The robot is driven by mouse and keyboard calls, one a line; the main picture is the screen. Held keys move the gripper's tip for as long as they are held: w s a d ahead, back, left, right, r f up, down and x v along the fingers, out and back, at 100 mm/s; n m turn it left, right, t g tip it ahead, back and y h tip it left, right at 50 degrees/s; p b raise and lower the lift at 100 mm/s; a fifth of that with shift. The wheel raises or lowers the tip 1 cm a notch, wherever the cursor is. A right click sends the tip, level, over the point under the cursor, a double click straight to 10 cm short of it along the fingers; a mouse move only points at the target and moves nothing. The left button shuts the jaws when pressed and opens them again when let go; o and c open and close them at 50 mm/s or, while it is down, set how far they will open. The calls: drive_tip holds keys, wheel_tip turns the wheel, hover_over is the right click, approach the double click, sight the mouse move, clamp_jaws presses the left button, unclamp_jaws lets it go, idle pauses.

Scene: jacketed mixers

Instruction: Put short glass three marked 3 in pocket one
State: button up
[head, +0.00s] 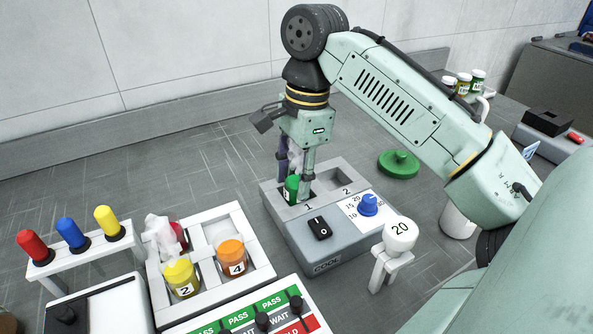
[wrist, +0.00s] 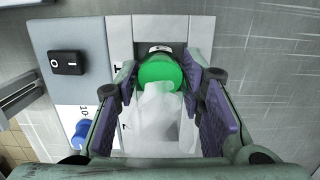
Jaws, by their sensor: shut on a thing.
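My gripper (head: 297,180) is shut on a short green glass (head: 290,188) at pocket one (head: 304,203) of the grey cooling block, the pocket marked 1. In the wrist view the green glass (wrist: 160,72) sits between the two finger pads of my gripper (wrist: 163,85). A pale translucent wisp or cover lies over part of it. The glass looks upright and low, at or inside the pocket's opening; the fingers hide whether it touches the bottom. Its number cannot be read here.
Pocket two (head: 338,178) beside it looks empty. The block carries a black rocker switch (head: 319,228) and a blue dial (head: 368,204). A white rack (head: 254,236) at left holds yellow glass 2 (head: 181,278), orange glass 4 (head: 232,257) and a red glass (head: 178,237).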

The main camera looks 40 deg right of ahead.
drive_tip(key=shift+f, duration=0.15)
drive_tip(key=o, duration=1.3)
drive_tip(key=shift+o, duration=0.3)
drive_tip(key=o, duration=0.4)
wheel_tip(320, 180, up, 6)
drive_tip(key=p, duration=0.5)
drive_tip(key=shift+p, duration=0.3)
drive_tip(key=shift+s, duration=0.1)
